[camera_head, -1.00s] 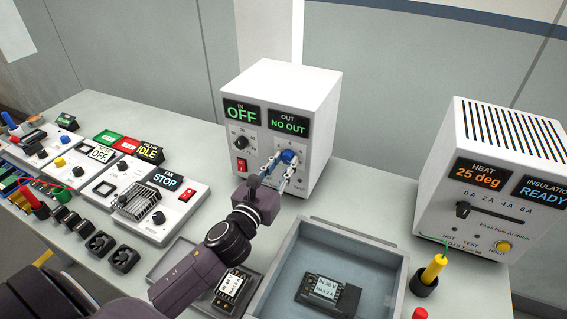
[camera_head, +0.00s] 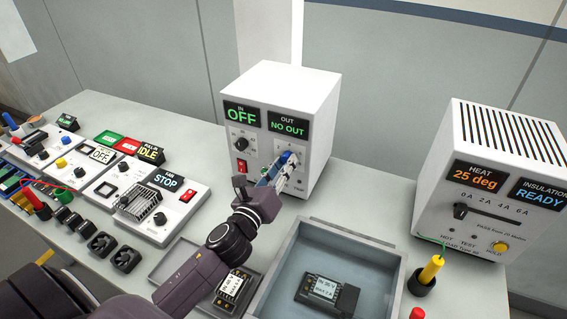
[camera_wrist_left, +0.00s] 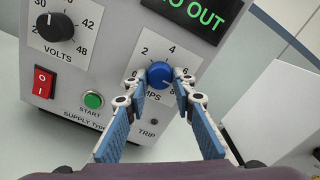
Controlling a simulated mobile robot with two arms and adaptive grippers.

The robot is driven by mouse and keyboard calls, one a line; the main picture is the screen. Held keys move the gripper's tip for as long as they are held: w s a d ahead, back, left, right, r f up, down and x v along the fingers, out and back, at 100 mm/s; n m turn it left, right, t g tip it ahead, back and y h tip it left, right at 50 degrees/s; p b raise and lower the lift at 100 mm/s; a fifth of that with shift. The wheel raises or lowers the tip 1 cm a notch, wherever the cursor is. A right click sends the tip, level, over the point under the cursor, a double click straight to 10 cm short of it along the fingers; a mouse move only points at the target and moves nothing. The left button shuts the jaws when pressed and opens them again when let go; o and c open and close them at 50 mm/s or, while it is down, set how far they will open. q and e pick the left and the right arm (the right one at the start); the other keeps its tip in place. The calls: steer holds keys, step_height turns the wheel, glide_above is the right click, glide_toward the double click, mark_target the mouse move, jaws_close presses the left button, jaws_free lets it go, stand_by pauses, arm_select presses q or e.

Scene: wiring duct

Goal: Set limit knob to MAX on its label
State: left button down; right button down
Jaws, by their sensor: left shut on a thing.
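The limit knob is a round blue knob (camera_wrist_left: 159,73) on the front of the white supply box (camera_head: 282,84). In the left wrist view its dial reads 0, 2, 4, 6 and 8 above AMPS; I see no MAX mark there. The knob's own pointer is hard to make out. My left gripper (camera_head: 287,160) is shut on the knob, one fingertip on each side, as the left wrist view (camera_wrist_left: 160,84) shows. In the head view the fingers mostly hide the knob. My right gripper is not in view.
Left of the blue knob are a black VOLTS knob (camera_wrist_left: 55,26), a red switch (camera_wrist_left: 44,82) and a green START button (camera_wrist_left: 93,100). The display reads NO OUT (camera_head: 288,127). A grey tray (camera_head: 385,265) stands in front, and a heater box (camera_head: 497,170) at right.

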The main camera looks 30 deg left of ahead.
arm_select(q)
steer(key=n+p, duration=0.4)
steer(key=n, duration=1.5)
steer(key=shift+r+p, duration=0.2)
steer(key=shift+p, duration=0.15)
steer(key=n+p, duration=0.1)
steer(key=n, duration=0.3)
steer(key=shift+f+n+p, duration=0.1)
steer(key=shift+n+p, duration=1.05)
steer(key=shift+n, duration=2.15)
steer(key=c, duration=1.6)
jaws_free()
